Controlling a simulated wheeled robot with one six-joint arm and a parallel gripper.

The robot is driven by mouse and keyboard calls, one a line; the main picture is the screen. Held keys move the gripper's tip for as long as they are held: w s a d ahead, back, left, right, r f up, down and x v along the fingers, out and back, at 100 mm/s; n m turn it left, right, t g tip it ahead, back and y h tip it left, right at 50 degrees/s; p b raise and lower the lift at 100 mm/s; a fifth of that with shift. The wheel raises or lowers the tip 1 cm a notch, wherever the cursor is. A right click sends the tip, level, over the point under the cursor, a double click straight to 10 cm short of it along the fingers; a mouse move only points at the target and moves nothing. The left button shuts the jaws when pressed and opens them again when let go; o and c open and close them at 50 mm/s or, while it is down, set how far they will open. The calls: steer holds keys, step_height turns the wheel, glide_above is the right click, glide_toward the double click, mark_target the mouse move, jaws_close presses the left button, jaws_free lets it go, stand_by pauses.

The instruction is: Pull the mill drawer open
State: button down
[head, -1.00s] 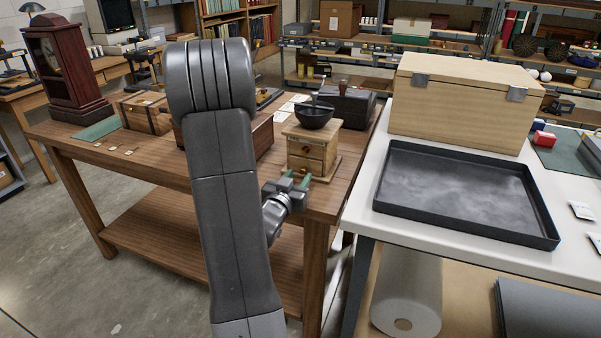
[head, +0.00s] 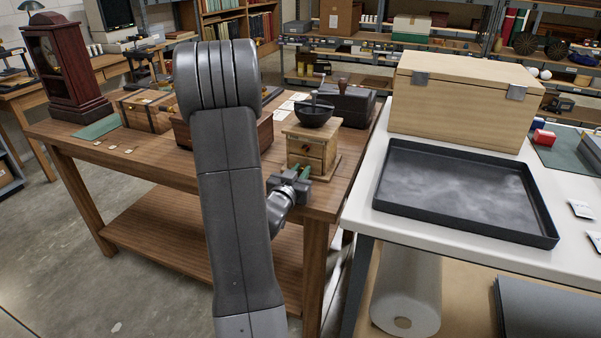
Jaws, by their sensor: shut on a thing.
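The mill (head: 318,141) is a small wooden box with a dark bowl (head: 314,115) and a crank on top. It stands upright near the front right corner of the brown wooden table. Its front has drawer faces with small knobs. My gripper (head: 302,173) is at the lower front of the mill, its green fingertips shut on the knob of the lower drawer. The fingers hide the knob and part of the drawer front. The lower drawer appears flush with the mill, though it is small and partly covered.
The brown table (head: 130,155) also bears a clock (head: 66,70), a wooden chest (head: 147,112) and a dark box (head: 346,104) behind the mill. A white table to the right carries a black tray (head: 462,190) and a large wooden case (head: 462,100). My arm hides part of the brown table.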

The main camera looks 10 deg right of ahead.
steer(key=b+v, duration=0.2)
steer(key=v, duration=0.4)
steer(key=shift+s+a, duration=0.2)
steer(key=shift+s, duration=0.05)
steer(key=c, duration=1.4)
jaws_free()
steer(key=shift+o, duration=0.2)
steer(key=v, duration=1.3)
steer(key=shift+s+a+b, duration=0.25)
steer(key=shift+s+b, duration=0.05)
steer(key=x, duration=1.4)
